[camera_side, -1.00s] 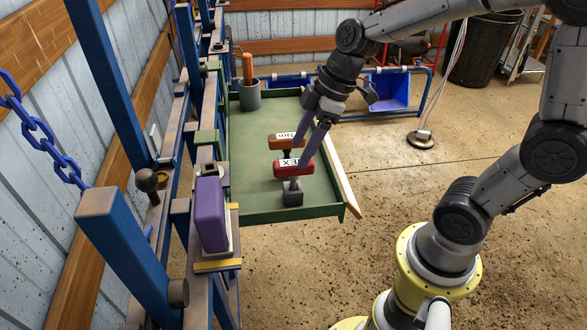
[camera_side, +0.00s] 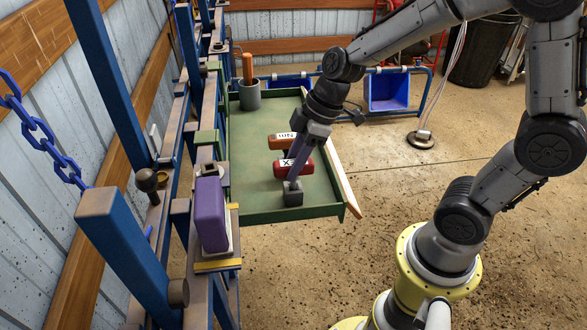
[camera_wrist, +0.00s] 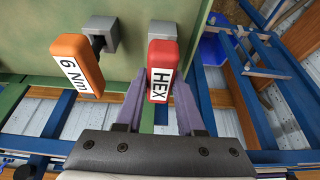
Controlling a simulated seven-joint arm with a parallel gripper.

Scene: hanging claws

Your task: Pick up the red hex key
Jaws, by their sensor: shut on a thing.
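The red hex key (camera_side: 282,169) has a block-shaped red handle with a white HEX label. It stands upright in a grey block (camera_side: 293,197) on the green tray (camera_side: 253,160). In the wrist view the red hex key (camera_wrist: 163,52) sits between the two purple fingers of my gripper (camera_wrist: 159,105), label towards the camera. My gripper is shut on the handle. In the side view my gripper (camera_side: 298,165) comes down from above and one finger hides part of the handle.
An orange 6 Nm tool (camera_wrist: 77,66) stands close beside the red key, in its own grey block (camera_wrist: 101,33). A grey cup (camera_side: 249,97) is at the tray's far left corner. A purple block (camera_side: 211,215) and blue rack posts stand left of the tray.

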